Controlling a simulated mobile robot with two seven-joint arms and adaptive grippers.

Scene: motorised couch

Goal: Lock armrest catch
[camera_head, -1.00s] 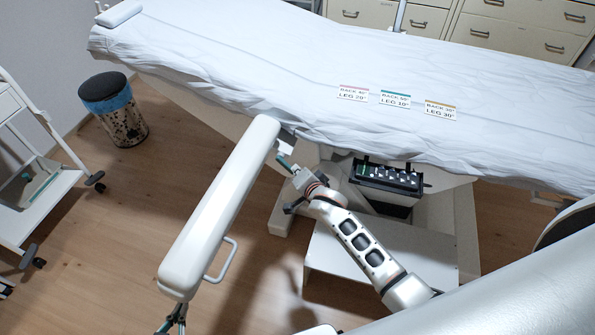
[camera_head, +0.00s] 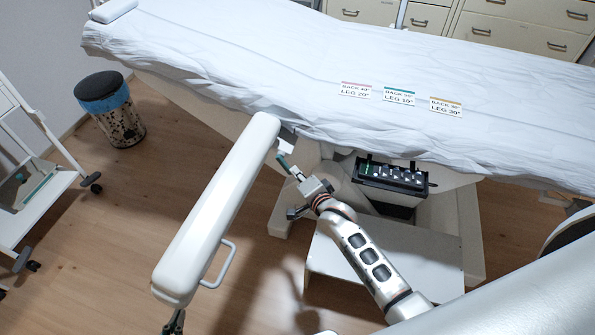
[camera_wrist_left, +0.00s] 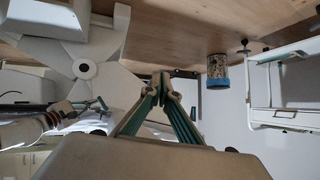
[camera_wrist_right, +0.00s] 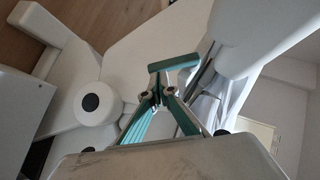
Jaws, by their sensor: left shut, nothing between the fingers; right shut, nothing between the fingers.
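The long white padded armrest (camera_head: 215,215) slants across the middle of the head view, with a white loop handle (camera_head: 220,265) on its right side. My right gripper (camera_head: 289,164) is shut beside the armrest's far end, below the couch edge. A teal bar (camera_wrist_right: 174,63), which looks like the catch lever, crosses just beyond its fingertips (camera_wrist_right: 156,84) in the right wrist view. I cannot tell whether they touch. My left gripper (camera_head: 174,324) is shut and empty below the armrest's near end, mostly cut off; its closed fingertips show in the left wrist view (camera_wrist_left: 161,76).
The couch (camera_head: 230,70) with a white sheet fills the back. A black control box (camera_head: 392,175) hangs under its edge, right of my right gripper. A bin (camera_head: 112,108) and a white trolley (camera_head: 35,190) stand at left. Floor is clear between trolley and armrest.

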